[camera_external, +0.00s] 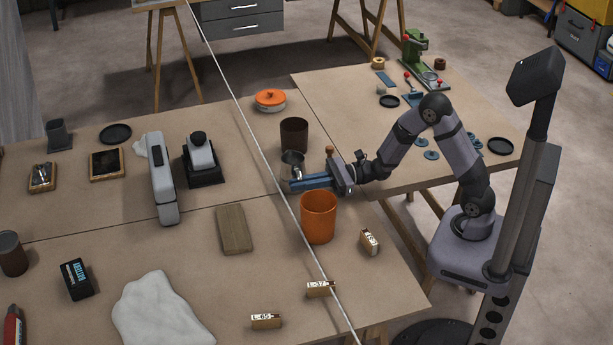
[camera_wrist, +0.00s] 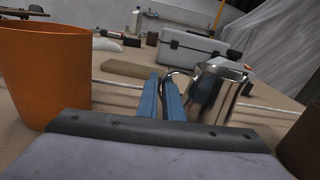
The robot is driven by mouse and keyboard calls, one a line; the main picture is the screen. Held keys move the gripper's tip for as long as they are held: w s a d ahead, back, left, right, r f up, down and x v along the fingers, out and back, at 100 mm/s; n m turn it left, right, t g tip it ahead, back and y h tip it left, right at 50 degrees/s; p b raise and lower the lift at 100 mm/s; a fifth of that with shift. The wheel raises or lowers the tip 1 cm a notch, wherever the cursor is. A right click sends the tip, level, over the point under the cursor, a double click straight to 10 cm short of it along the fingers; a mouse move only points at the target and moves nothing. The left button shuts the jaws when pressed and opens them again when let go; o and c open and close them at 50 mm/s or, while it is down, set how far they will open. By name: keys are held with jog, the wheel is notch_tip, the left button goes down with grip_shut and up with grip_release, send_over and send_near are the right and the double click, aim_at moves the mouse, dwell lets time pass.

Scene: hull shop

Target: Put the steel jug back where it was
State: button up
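The steel jug (camera_external: 292,163) is near the right edge of the large table, between a dark brown pot and an orange pot. In the wrist view the shiny jug (camera_wrist: 216,92) stands just right of my fingers, roughly upright, its curved handle toward them. My gripper (camera_external: 296,184) has blue fingers reaching in from the right. In the wrist view my gripper (camera_wrist: 162,92) has its fingers close together, with the handle passing between their tips. I cannot tell whether the jug's bottom touches the table.
The orange pot (camera_external: 318,217) stands close beside my fingers, and the dark brown pot (camera_external: 294,136) is just behind the jug. An orange-lidded dish (camera_external: 270,100) is farther back. A wooden board (camera_external: 234,229) lies left. A pale cord (camera_external: 243,105) crosses the view.

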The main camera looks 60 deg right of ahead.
jog(key=o, duration=0.3)
jog(key=shift+r+p, duration=0.25)
jog(key=shift+p, duration=0.05)
jog(key=v, duration=1.2)
jog(key=shift+d+f+b, duration=0.1)
jog(key=shift+b, duration=0.3)
